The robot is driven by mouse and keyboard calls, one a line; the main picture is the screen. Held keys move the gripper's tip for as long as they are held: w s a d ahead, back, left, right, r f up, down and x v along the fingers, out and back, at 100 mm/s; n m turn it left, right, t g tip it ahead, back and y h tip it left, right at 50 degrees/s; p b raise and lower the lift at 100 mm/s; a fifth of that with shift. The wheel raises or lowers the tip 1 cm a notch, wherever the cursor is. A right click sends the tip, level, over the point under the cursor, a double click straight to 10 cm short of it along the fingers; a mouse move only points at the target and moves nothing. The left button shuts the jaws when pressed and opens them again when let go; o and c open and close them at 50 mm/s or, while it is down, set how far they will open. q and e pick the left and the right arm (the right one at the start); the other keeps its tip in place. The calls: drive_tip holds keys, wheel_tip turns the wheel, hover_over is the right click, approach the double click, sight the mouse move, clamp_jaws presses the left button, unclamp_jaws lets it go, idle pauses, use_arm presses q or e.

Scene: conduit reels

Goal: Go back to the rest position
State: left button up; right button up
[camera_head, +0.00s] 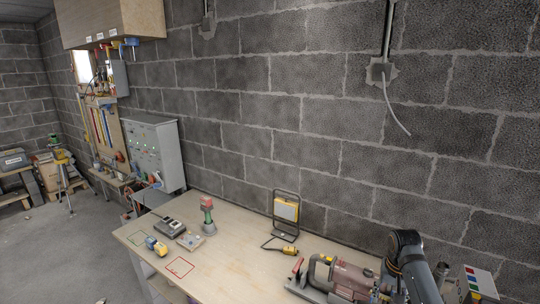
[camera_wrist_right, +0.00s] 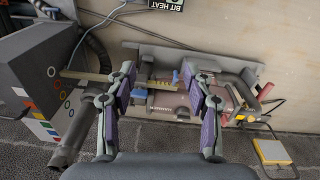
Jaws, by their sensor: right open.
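My right arm (camera_head: 410,262) comes in at the lower right of the head view, over the right end of the workbench. My right gripper (camera_wrist_right: 158,76) shows in the right wrist view with its two purple-padded fingers spread apart. No object is gripped between them. Beyond the fingers lies a reddish power tool (camera_wrist_right: 168,103) on a grey base, which also shows in the head view (camera_head: 350,277). I cannot tell the exact gap between the fingers and the tool. My left gripper is not in view.
The wooden workbench (camera_head: 235,262) has clear room at its middle. A work light (camera_head: 286,210) stands near the wall. A red-and-green tool (camera_head: 207,215) and a yellow-blue item (camera_head: 156,246) are at left. A grey box with coloured squares (camera_wrist_right: 42,98) stands beside my right gripper.

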drive_tip(key=s+a+f+n+t, duration=0.15)
drive_tip(key=s+a+f, duration=0.25)
drive_tip(key=s, duration=0.4)
drive_tip(key=s+a+f+n+t, duration=0.1)
drive_tip(key=s+a+f+n, duration=0.25)
drive_tip(key=s, duration=0.35)
drive_tip(key=s+a+r+n, duration=0.1)
drive_tip(key=s+a+r, duration=0.1)
drive_tip(key=s, duration=0.4)
drive_tip(key=s+a+r, duration=0.1)
drive_tip(key=s+r, duration=0.1)
drive_tip(key=s, duration=0.3)
wheel_tip(320, 180, down, 31)
drive_tip(key=s+d+b, duration=0.2)
drive_tip(key=b, duration=0.5)
use_arm(q)
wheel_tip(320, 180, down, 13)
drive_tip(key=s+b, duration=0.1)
drive_tip(key=b, duration=0.5)
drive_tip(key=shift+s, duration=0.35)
use_arm(e)
drive_tip(key=s+f+g, duration=0.1)
drive_tip(key=s+f, duration=0.8)
drive_tip(key=f, duration=0.3)
drive_tip(key=s+d+f, duration=0.1)
drive_tip(key=s+f, duration=0.9)
drive_tip(key=f, duration=0.2)
drive_tip(key=shift+d+f+m+g, duration=0.15)
drive_tip(key=shift+f+m+g, duration=0.15)
drive_tip(key=shift+f+g, duration=0.05)
